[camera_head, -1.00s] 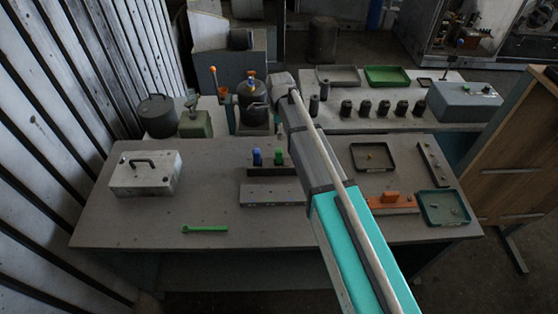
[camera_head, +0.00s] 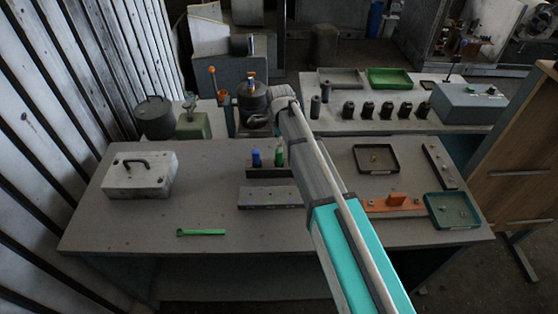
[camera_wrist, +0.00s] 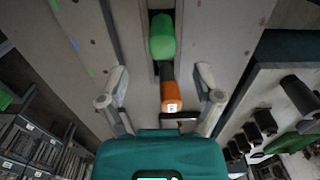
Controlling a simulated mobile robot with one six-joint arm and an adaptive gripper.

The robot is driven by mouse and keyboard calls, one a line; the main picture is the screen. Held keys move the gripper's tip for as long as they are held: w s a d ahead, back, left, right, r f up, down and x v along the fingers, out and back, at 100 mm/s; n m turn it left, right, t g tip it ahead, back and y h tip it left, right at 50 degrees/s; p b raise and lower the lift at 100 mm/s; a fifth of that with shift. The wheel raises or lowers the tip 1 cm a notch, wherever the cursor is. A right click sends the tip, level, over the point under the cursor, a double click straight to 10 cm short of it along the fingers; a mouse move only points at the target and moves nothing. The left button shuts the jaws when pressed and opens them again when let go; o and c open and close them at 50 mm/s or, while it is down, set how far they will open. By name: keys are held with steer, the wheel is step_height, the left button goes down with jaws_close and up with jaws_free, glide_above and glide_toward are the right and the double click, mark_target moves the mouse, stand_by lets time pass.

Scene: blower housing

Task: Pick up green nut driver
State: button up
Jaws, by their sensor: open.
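The green nut driver (camera_head: 279,153) stands upright in a dark rack (camera_head: 268,172) on the bench, right of a blue driver (camera_head: 256,157). My arm passes just right of it in the head view, and my gripper's fingers cannot be made out there. In the wrist view, the green handle (camera_wrist: 162,36) lies ahead of my open gripper (camera_wrist: 161,85), roughly centred between the fingers. An orange piece (camera_wrist: 173,93) with a white label shows nearer, between the fingers. I cannot tell whether anything touches it.
A grey block (camera_head: 270,197) lies in front of the rack. A loose green tool (camera_head: 201,233) lies near the bench's front. A white box (camera_head: 139,176) stands left; a dark tray (camera_head: 376,159) and teal tray (camera_head: 451,211) stand right. The left bench middle is clear.

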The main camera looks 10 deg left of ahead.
mark_target(279, 161)
stand_by(0.3)
steer(key=f+b, duration=0.3)
steer(key=shift+w+a+f, duration=0.1)
steer(key=shift+a+f, duration=0.1)
steer(key=shift+f+b, duration=0.9)
steer(key=shift+b, duration=0.25)
jaws_close()
